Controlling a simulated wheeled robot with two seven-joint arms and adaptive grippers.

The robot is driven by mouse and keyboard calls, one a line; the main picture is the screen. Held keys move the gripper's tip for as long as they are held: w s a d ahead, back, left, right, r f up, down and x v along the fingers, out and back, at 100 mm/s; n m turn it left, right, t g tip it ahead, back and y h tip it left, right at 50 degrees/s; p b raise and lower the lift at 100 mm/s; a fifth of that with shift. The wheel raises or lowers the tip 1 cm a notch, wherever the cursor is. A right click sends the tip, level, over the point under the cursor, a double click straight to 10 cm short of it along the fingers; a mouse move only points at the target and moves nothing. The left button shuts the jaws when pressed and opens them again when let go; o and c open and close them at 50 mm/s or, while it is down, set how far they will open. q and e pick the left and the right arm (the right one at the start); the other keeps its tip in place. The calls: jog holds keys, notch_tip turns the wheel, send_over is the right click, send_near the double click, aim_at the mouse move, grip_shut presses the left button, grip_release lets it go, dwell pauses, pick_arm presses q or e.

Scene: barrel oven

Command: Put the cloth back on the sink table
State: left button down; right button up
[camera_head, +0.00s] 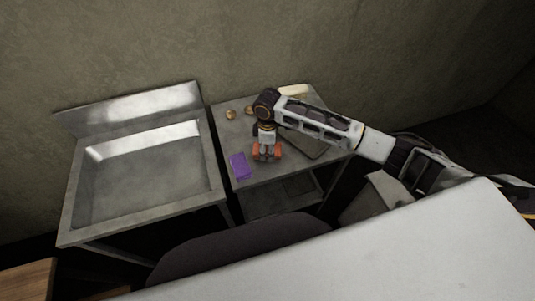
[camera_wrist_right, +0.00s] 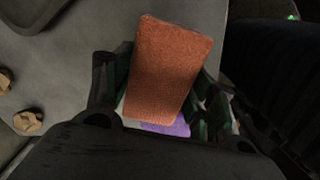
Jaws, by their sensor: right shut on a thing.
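My right gripper (camera_head: 266,151) is over the small metal table beside the sink. It is shut on an orange, rough-textured rectangular cloth (camera_wrist_right: 168,66), which sits between its fingers in the right wrist view. In the head view the orange cloth (camera_head: 276,152) shows on both sides of the gripper. Whether it touches the tabletop is hard to tell. A purple flat piece (camera_head: 240,166) lies on the sink table (camera_head: 224,135), just left of the gripper. Part of it also shows behind the orange cloth in the wrist view (camera_wrist_right: 172,126). My left gripper is out of view.
The metal sink (camera_head: 145,170) stands to the left. Small tan lumps (camera_head: 230,114) lie at the table's back left, and a pale yellowish item (camera_head: 294,90) at the back. A grey tray (camera_head: 306,148) lies partly under my right arm. A lower shelf (camera_head: 270,202) is below.

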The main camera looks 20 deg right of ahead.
aim_at(267, 148)
jog(key=shift+f, duration=0.1)
jog(key=shift+f, duration=1.8)
jog(key=shift+f, duration=0.1)
jog(key=o, duration=0.9)
notch_tip(267, 148, up, 12)
jog(key=shift+r+b, duration=0.1)
jog(key=shift+b, duration=0.25)
jog(key=shift+s, duration=0.1)
